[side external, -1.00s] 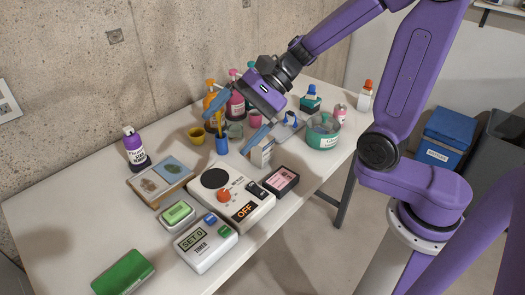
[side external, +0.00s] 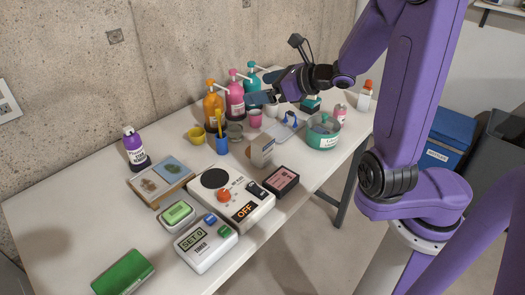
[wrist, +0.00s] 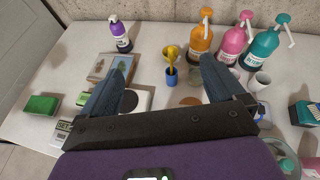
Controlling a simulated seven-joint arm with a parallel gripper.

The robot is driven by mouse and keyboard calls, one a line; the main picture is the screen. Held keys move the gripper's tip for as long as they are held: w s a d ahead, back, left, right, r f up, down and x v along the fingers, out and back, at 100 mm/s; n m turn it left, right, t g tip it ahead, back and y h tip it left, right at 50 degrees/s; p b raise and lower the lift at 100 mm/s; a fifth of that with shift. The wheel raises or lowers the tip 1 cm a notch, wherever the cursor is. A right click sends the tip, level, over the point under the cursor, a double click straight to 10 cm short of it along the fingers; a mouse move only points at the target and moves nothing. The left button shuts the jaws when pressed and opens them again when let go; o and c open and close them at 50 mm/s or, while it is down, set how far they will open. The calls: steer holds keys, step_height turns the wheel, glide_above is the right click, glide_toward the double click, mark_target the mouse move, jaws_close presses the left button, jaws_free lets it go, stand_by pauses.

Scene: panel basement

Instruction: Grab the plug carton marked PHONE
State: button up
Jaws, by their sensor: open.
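I cannot make out the word PHONE on anything. My gripper (side external: 262,88) is open and empty, raised above the table's far part near the pump bottles, away from the carton. In the wrist view my gripper (wrist: 163,62) shows two blue fingers spread wide with nothing between them; the carton is not clearly visible there.
A control box marked OFF (side external: 232,196), a timer (side external: 205,243) and a dark box with a pink label (side external: 281,180) crowd the near side.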

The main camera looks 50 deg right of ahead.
steer(key=s+d+f+m+h, duration=0.2)
steer(key=d+m, duration=0.1)
steer(key=d, duration=0.1)
glide_toward(265, 140)
steer(key=x, duration=0.5)
steer(key=shift+a+f, duration=0.15)
steer(key=shift+x, duration=3.8)
steer(key=shift+t, duration=0.3)
steer(key=c, duration=1.1)
